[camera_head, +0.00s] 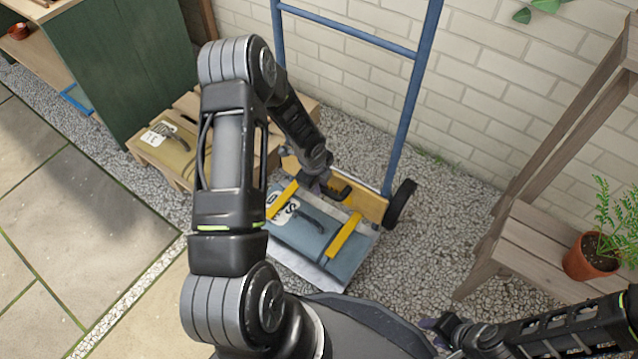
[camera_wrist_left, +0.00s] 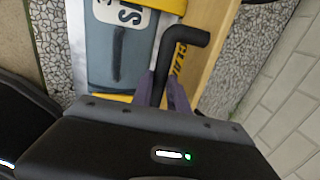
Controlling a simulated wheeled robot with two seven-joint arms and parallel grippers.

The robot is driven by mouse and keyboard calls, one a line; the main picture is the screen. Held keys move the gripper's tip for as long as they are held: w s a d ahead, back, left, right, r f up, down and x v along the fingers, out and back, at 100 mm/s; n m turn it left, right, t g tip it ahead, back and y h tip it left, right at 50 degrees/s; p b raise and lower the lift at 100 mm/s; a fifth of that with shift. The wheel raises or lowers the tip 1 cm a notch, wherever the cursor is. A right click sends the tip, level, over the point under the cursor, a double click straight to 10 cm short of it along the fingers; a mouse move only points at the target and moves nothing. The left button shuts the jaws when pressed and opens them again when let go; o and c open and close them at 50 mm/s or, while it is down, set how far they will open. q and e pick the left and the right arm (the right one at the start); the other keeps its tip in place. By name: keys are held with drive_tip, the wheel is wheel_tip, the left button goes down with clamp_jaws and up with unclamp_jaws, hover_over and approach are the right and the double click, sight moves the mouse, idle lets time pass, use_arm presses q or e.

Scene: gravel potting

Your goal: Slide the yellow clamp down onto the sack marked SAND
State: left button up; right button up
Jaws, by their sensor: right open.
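The sack marked SAND (camera_head: 305,240) is grey-blue and lies on the hand truck's metal plate. Its white label is partly visible, and a dark handle shows on top. The yellow clamp (camera_head: 370,206) stands at the sack's back edge, with two yellow bars reaching over the sack. I cannot tell whether the bars touch it. In the left wrist view, the clamp's board (camera_wrist_left: 207,40) bears lettering and a bent black handle (camera_wrist_left: 187,35). My left gripper (camera_wrist_left: 163,90) is shut on that handle, its purple fingers on either side. My right gripper (camera_head: 440,322) is open and empty at the bottom.
The blue hand truck (camera_head: 408,105) stands against the brick wall. A tan sack (camera_head: 172,150) rests on a wooden pallet at left, by a green cabinet (camera_head: 125,60). A wooden shelf with a potted plant (camera_head: 588,258) stands at right. Gravel lies between.

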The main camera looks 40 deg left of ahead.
use_arm(q)
drive_tip(key=shift+o, duration=0.7)
drive_tip(key=shift+s+f, duration=0.15)
drive_tip(key=shift+f, duration=0.15)
drive_tip(key=o, duration=0.3)
drive_tip(key=shift+r, duration=0.1)
wheel_tip(320, 180, up, 8)
drive_tip(key=s+p, duration=0.1)
drive_tip(key=p, duration=0.2)
drive_tip(key=shift+s, duration=0.15)
drive_tip(key=shift+f, duration=0.2)
